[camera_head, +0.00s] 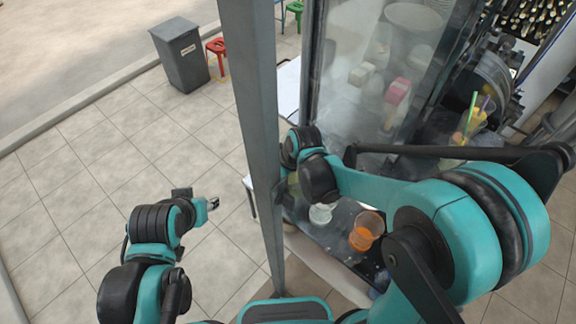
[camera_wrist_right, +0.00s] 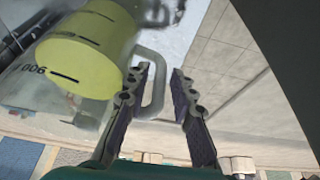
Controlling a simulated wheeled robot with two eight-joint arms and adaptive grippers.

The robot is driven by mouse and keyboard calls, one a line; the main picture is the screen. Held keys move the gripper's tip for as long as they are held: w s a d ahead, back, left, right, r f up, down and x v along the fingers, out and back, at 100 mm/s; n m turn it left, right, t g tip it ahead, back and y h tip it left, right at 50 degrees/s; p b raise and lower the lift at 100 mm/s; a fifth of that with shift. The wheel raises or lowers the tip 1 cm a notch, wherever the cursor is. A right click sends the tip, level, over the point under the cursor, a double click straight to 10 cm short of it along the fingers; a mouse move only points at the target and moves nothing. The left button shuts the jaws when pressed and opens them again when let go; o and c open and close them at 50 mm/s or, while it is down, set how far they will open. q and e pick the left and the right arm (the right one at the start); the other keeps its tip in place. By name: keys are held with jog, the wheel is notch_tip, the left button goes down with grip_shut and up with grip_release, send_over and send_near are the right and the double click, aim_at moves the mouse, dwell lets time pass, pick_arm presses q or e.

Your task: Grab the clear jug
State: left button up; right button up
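The clear jug (camera_wrist_right: 82,98) fills the upper left of the right wrist view, with a yellow-green block of liquid in it and measuring marks on its side. Its handle (camera_wrist_right: 156,92) stands out toward the right and lies between the two fingers of my right gripper (camera_wrist_right: 160,74). These fingers are open, with a gap visible on the right side of the handle. In the head view my right wrist hides most of the jug and the right gripper. My left gripper (camera_head: 212,203) is out over the paved floor, away from the jug; its finger opening is too small to tell.
A counter (camera_head: 345,212) holds a clear cup (camera_head: 320,213) and an orange cup (camera_head: 366,231) near my right arm. A grey post (camera_head: 258,130) stands between my arms. Glass panels (camera_head: 385,70) rise behind the counter. A bin (camera_head: 181,55) and red stool (camera_head: 216,50) stand far left.

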jog(key=shift+x, duration=0.85)
jog(key=shift+r, duration=0.1)
grip_shut()
jog(key=shift+r, duration=0.15)
